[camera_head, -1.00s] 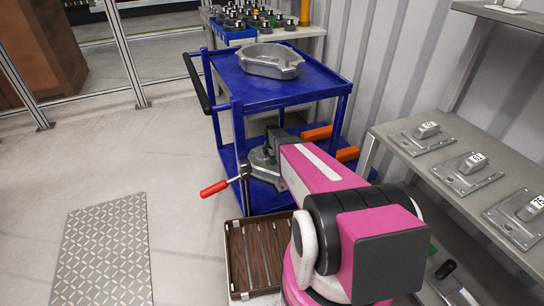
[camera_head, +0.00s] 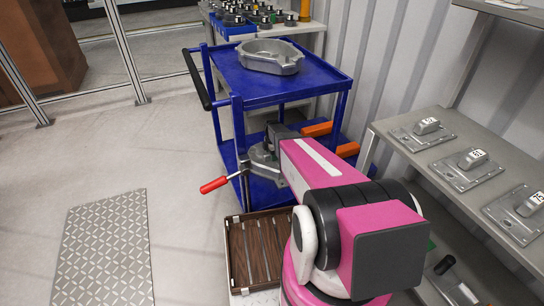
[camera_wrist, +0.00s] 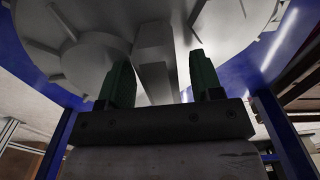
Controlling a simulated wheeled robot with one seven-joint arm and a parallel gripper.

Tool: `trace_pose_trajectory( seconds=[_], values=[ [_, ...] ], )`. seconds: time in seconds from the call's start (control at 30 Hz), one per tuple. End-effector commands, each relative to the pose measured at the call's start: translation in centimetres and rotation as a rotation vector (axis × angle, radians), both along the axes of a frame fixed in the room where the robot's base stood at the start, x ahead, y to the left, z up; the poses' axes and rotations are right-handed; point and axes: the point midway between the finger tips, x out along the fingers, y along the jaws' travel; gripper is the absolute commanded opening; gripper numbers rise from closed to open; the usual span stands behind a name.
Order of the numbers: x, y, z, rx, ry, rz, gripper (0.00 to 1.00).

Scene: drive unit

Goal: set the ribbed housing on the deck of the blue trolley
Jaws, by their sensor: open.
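In the wrist view, a grey casting with raised radiating ribs, the ribbed housing (camera_wrist: 85,50), fills the top of the picture. My gripper (camera_wrist: 158,65) is open, its two dark green fingers on either side of a grey bar on it. I cannot tell whether they touch the bar. In the head view, my gripper is mostly hidden at the end of my pink arm, low beside the blue trolley (camera_head: 305,88). A grey rounded part (camera_head: 262,160), probably this housing, shows there at lower-deck height; its support is unclear.
Another grey, open-topped casting (camera_head: 270,57) sits on the trolley's upper deck. A red-handled lever (camera_head: 214,186) sticks out left of the lower deck. A brown slatted crate (camera_head: 262,250) stands in front. A shelf with labelled parts (camera_head: 470,170) is at right. The left floor is open.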

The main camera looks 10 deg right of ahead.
Motion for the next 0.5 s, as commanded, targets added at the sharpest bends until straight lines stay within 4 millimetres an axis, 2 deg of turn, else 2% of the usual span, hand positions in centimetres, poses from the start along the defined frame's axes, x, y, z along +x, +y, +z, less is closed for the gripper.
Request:
trace_pose_trajectory(
  seconds=[0.3, 0.5],
  values=[
    [-0.2, 0.0, 6.2, 0.0, -0.003, 0.0, 0.59],
    [-0.1, 0.0, 9.5, 0.0, -0.001, 0.0, 0.59]
  ],
)
